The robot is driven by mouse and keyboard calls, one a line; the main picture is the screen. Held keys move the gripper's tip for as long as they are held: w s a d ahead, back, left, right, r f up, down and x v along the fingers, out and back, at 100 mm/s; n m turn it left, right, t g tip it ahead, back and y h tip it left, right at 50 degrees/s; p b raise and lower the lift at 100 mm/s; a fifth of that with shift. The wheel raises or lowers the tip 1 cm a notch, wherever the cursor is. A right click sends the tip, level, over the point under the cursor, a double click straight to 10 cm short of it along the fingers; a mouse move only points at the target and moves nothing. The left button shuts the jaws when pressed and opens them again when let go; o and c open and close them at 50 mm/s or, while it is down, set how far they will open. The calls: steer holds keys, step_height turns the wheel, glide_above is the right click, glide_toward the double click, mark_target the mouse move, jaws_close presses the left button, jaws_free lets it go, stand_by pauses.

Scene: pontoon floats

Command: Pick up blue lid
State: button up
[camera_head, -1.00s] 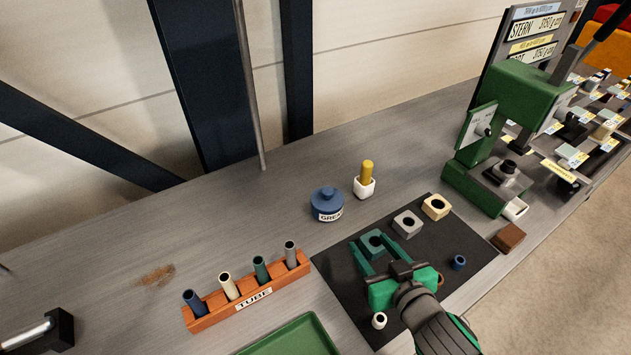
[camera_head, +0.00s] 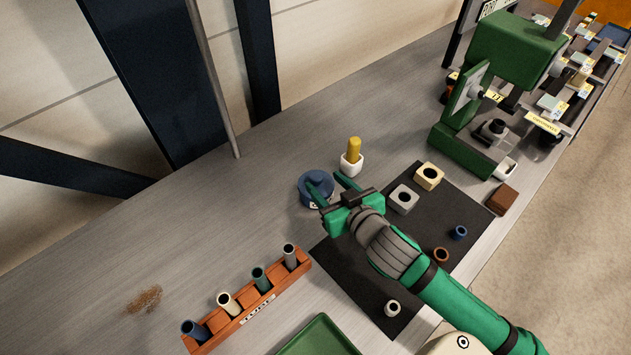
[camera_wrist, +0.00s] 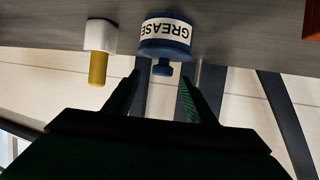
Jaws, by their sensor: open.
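The blue lid (camera_head: 318,177) with its small knob sits on top of the round blue grease pot (camera_head: 303,195). In the wrist view the pot (camera_wrist: 166,44) appears upside down with a white GREASE label, and the lid's knob (camera_wrist: 162,69) points toward the space between the fingers. My gripper (camera_head: 328,182) is open and empty, its green fingers reaching toward the pot in the head view. In the wrist view the fingertips (camera_wrist: 163,74) lie either side of the knob, with gaps. Part of the pot is hidden behind my gripper in the head view.
A white holder with a yellow stick (camera_head: 353,158) stands close right of the pot. A dark mat (camera_head: 400,255) with blocks and small bushings lies nearby. An orange tube rack (camera_head: 248,305) stands front left. A green press (camera_head: 490,100) stands at the right. The table left of the pot is clear.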

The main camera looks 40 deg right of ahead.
mark_target(318, 180)
steer(key=shift+a+x, duration=0.2)
steer(key=shift+x, duration=2.45)
steer(key=shift+f, duration=0.15)
steer(key=shift+c, duration=0.6)
steer(key=shift+w, duration=0.1)
steer(key=c, duration=1)
steer(key=shift+a, duration=0.1)
